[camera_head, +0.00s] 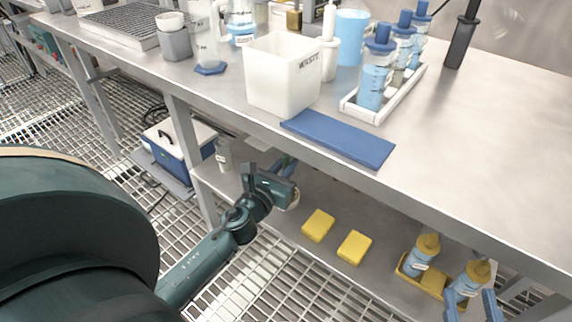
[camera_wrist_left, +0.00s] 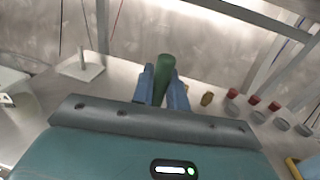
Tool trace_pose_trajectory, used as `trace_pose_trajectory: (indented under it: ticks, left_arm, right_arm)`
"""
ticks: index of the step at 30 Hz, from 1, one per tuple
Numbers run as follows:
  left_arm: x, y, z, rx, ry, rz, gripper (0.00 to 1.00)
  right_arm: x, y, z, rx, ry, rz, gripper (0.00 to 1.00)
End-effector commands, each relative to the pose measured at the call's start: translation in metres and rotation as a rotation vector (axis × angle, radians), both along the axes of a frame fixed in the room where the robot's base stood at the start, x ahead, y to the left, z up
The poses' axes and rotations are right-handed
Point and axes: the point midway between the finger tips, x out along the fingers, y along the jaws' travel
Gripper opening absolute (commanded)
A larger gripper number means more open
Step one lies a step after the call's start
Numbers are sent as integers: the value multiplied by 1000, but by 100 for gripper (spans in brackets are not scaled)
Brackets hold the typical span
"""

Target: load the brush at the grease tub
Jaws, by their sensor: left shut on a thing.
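My left gripper (camera_head: 285,167) reaches in under the bench top, over the lower shelf. In the left wrist view its two blue fingers (camera_wrist_left: 163,90) are shut on a green cylindrical handle (camera_wrist_left: 165,70); whether it is the brush's cannot be told, as no bristles show. A small pale round thing (camera_head: 293,199) shows just beside the gripper in the head view; I cannot tell if it is the grease tub. My right gripper (camera_head: 471,306) is at the bottom right, its blue fingers apart on either side of a yellow-capped blue bottle (camera_head: 472,278), apparently not closed on it.
The bench top above carries a white waste bin (camera_head: 280,85), a blue mat (camera_head: 338,138) and a bottle rack (camera_head: 382,106). Yellow sponges (camera_head: 318,225) and another yellow-capped bottle (camera_head: 422,258) are on the lower shelf (camera_head: 385,275). Red-topped jars (camera_wrist_left: 254,100) show in the wrist view.

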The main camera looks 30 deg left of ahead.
Motion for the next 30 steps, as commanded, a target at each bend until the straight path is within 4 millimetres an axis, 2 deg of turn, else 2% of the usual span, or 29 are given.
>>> trace_pose_trajectory:
  ticks: [30]
  left_arm:
    - [0,0,-11,1,0,0,0]
  right_arm:
    - [0,0,-11,0,1,0,36]
